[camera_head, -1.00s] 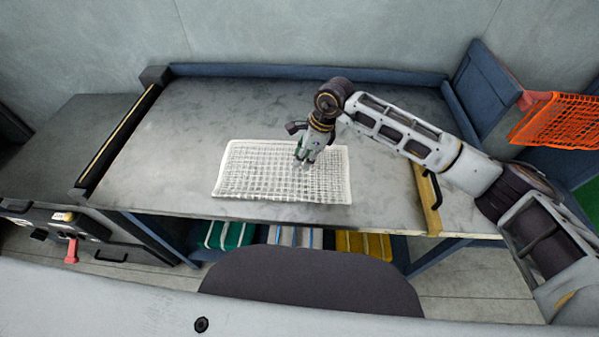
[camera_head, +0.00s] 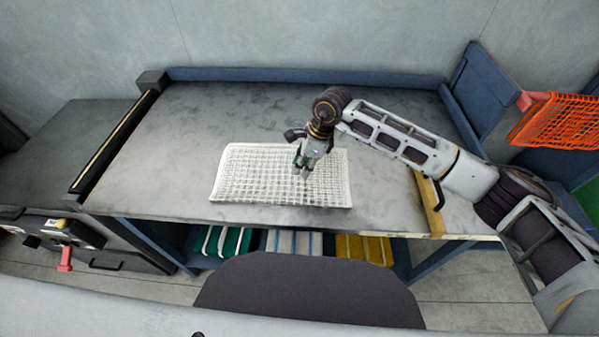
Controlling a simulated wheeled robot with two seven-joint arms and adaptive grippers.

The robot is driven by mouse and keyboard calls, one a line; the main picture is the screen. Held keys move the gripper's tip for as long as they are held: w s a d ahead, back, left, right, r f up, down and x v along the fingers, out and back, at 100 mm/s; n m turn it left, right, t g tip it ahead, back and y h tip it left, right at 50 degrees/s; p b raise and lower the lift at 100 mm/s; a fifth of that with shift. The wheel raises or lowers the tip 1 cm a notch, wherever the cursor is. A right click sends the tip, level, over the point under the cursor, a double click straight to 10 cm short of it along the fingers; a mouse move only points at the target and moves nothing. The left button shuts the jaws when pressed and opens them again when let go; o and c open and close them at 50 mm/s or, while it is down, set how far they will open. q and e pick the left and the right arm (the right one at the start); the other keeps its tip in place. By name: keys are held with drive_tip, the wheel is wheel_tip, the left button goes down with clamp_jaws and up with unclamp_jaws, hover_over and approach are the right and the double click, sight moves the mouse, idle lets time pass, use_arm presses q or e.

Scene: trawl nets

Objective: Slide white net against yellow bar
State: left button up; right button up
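The white net (camera_head: 250,178) lies flat as a rectangle on the grey table, left of the yellow bar. The yellow bar (camera_head: 430,206) runs front to back near the table's right side, with a clear gap between it and the net. My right gripper (camera_head: 304,172) points down over the right half of the net, at or just above its mesh. I cannot tell whether its fingertips touch the net or whether they are open. My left gripper is not in view.
The grey table (camera_head: 200,115) has a blue rail at the back and a dark bar (camera_head: 115,140) at the left. An orange net (camera_head: 560,122) hangs at the right. Green, white and yellow folded nets (camera_head: 365,248) lie on the shelf below.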

sight(370, 177)
drive_tip(key=shift+f+b, duration=0.35)
drive_tip(key=shift+f, duration=0.05)
drive_tip(key=shift+d, duration=0.1)
idle(0.3)
drive_tip(key=shift+w+d+b, duration=0.1)
drive_tip(key=shift+d+b, duration=0.2)
drive_tip(key=shift+d, duration=4.1)
drive_tip(key=shift+w+d+b, duration=0.15)
drive_tip(key=shift+d+b, duration=0.8)
drive_tip(key=shift+d, duration=5.5)
wheel_tip(370, 177, up, 7)
drive_tip(key=p, duration=0.3)
drive_tip(key=shift+r, duration=0.1)
